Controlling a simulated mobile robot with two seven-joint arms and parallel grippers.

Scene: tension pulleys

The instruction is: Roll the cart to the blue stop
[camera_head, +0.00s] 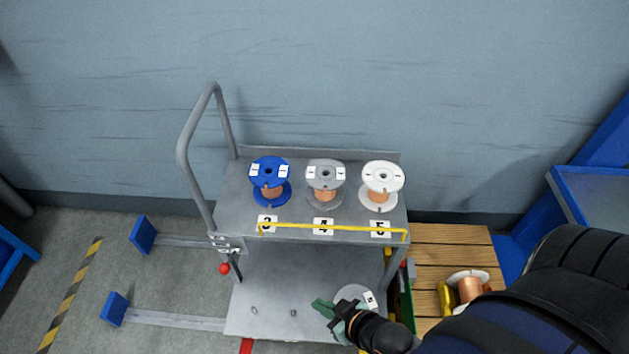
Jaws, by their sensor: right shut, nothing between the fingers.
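The grey cart (290,275) stands against the wall in the middle of the view, with an upper and a lower shelf. Its tubular push handle (183,150) rises at its left end. Two blue stops, one farther back (143,235) and one nearer (115,308), stand on the floor left of the cart, at the ends of flat grey rails. A clear gap lies between them and the cart. My right gripper (327,309), with green fingers, is shut and empty over the lower shelf, beside a pale spool that it partly hides. My left gripper is not in view.
Blue (271,194), grey (324,196) and white (381,198) spools stand on the upper shelf behind a yellow bar (330,228). A red knob (224,268) hangs at the cart's left. A slatted wooden surface (435,240) lies right.

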